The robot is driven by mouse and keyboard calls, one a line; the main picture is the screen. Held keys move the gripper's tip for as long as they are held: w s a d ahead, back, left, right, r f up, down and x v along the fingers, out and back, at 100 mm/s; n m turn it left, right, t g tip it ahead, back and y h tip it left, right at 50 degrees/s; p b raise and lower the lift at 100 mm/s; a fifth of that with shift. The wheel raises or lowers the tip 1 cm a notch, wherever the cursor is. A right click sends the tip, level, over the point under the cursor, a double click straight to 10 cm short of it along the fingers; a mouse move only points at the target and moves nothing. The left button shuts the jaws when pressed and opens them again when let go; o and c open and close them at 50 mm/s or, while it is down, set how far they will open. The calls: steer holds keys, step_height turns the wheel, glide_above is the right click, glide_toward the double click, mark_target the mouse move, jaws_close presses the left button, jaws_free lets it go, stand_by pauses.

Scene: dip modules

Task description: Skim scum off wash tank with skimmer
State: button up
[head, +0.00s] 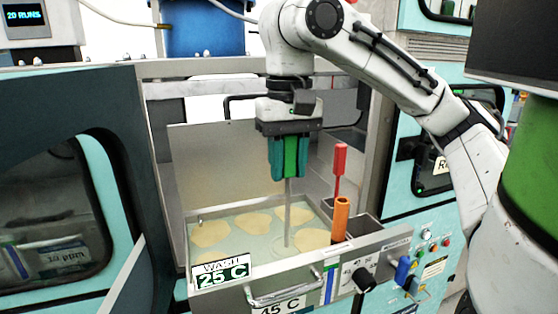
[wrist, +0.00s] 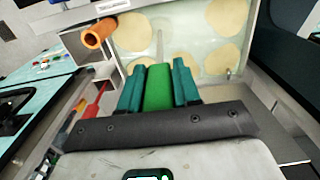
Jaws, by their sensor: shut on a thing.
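My gripper (head: 289,170) is above the wash tank (head: 192,262), shut on the green handle of the skimmer (head: 291,157). The skimmer's thin grey shaft hangs upright and its lower end reaches the liquid. A faint ring shows around its foot; the head itself is hard to make out. Several pale tan scum patches (head: 210,234) float on the pale green liquid, on both sides of the shaft. In the wrist view, the green handle (wrist: 158,88) sits between the teal fingers, with scum patches (wrist: 226,17) beyond.
An orange-handled tool (head: 341,219) and a red-handled tool (head: 340,160) stand in a holder at the tank's right. The tank front carries a "WASH 25 C" sign (head: 221,273), a bar handle (head: 283,292) and a blue lever (head: 403,269). Metal walls and frame posts enclose the tank.

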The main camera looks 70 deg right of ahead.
steer(key=shift+s+d+p, duration=0.35)
steer(key=shift+s+d, duration=0.55)
steer(key=shift+s, duration=0.25)
steer(key=shift+s+d+p, duration=0.35)
steer(key=shift+s+d, duration=0.55)
steer(key=shift+s, duration=0.25)
steer(key=w+d+p, duration=0.1)
steer(key=w+d, duration=0.4)
steer(key=d, duration=0.1)
steer(key=shift+d+p, duration=0.3)
steer(key=shift+p, duration=0.05)
steer(key=shift+w, duration=0.1)
steer(key=shift+a, duration=0.1)
steer(key=w+a+p, duration=0.1)
steer(key=w+a, duration=0.4)
steer(key=w, duration=0.2)
steer(key=shift+w+a, duration=0.3)
steer(key=shift+a, duration=0.1)
stand_by(0.9)
